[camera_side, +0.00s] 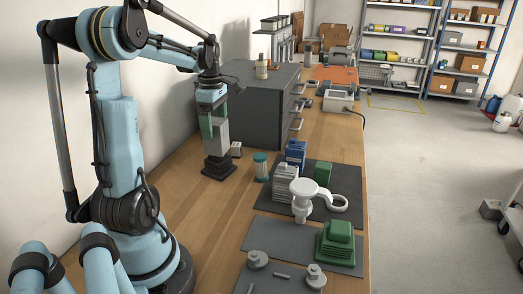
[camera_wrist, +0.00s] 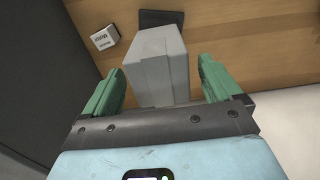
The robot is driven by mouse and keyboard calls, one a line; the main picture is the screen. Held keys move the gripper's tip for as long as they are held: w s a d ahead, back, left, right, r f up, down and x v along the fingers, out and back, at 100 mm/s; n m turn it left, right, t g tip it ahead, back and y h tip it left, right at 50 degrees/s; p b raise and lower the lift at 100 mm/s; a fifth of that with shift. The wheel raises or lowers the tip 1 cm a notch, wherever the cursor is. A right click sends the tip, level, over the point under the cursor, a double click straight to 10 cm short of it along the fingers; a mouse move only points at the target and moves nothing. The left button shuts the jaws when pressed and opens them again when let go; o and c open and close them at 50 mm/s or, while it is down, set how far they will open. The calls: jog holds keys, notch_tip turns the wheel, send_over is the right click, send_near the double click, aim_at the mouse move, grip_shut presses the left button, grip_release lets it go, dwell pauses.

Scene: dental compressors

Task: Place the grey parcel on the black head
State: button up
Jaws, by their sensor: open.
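The grey parcel (camera_side: 220,133) is an upright block directly above the black head (camera_side: 218,168), a dark stepped piece on the wooden bench. Its lower end appears to rest on the head. In the wrist view the parcel (camera_wrist: 160,62) stands between the two green fingers, and a dark part of the head (camera_wrist: 160,18) shows beyond it. My gripper (camera_side: 212,117) is around the parcel's upper part. Its fingers (camera_wrist: 158,85) are open, with a narrow gap on each side of the parcel. Whether a finger touches it lower down is hidden.
A small white box (camera_side: 236,149) stands next to the head, with a dark drawer cabinet (camera_side: 258,105) behind. Bare wood lies left and in front of the head.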

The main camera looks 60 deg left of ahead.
notch_tip(320, 180, up, 10)
jog(key=shift+f, duration=0.25)
jog(key=shift+w+d+r, duration=0.1)
jog(key=shift+w+d, duration=0.05)
jog(key=shift+d, duration=0.1)
jog(key=w+d+f+m+t, duration=0.1)
jog(key=d+f+m+t, duration=0.2)
jog(key=d+m, duration=1)
jog(key=w+d+f+m+t, duration=0.2)
jog(key=d+f+m+t, duration=0.2)
jog(key=d+m, duration=1)
jog(key=d+f, duration=0.2)
jog(key=d, duration=0.1)
jog(key=shift+w+d+f, duration=0.15)
jog(key=shift+w+f, duration=0.05)
jog(key=shift+f, duration=0.2)
